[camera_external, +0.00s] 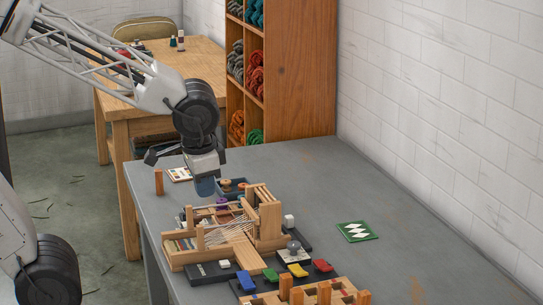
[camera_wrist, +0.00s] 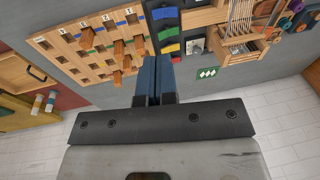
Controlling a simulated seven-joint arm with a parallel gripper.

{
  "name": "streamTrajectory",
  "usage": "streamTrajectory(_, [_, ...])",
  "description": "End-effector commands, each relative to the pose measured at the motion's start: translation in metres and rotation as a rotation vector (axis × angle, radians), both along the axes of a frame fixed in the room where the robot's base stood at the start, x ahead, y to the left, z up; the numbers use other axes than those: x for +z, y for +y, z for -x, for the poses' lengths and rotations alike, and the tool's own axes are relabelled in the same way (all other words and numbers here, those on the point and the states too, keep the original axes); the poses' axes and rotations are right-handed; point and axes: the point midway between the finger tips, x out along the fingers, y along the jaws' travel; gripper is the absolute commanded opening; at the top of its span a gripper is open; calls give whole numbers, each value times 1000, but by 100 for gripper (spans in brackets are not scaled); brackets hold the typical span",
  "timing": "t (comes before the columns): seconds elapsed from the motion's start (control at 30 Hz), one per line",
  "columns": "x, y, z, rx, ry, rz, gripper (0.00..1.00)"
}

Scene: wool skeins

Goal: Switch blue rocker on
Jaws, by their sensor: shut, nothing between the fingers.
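The blue rocker (camera_external: 245,281) is at the left end of a row of coloured rockers on a dark base near the front of the grey table. It also shows at the top of the wrist view (camera_wrist: 162,13). Which way it is tipped is too small to tell. My gripper (camera_external: 205,188) is above the table, over the back part of the wooden loom, well behind and above the rocker. Its blue fingers (camera_wrist: 156,62) are together with nothing between them. In the wrist view they cover part of the row's lower end.
Green (camera_external: 271,275), yellow (camera_external: 297,270) and red (camera_external: 322,265) rockers sit beside the blue one. The wooden loom (camera_external: 228,235) stands behind them. A pegged wooden board (camera_external: 325,292) is in front. A green card (camera_external: 356,231) lies right; the table there is clear.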

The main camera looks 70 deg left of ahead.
Motion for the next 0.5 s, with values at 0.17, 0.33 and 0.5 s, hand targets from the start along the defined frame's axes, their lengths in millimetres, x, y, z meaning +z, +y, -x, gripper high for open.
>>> streamTrajectory(0.17, [-29, 4, -30, 7, 42, -54, 0])
streamTrajectory(0.33, [-58, 6, -56, 11, 75, -104, 0])
streamTrajectory(0.5, [-85, 8, -76, 10, 99, -145, 0])
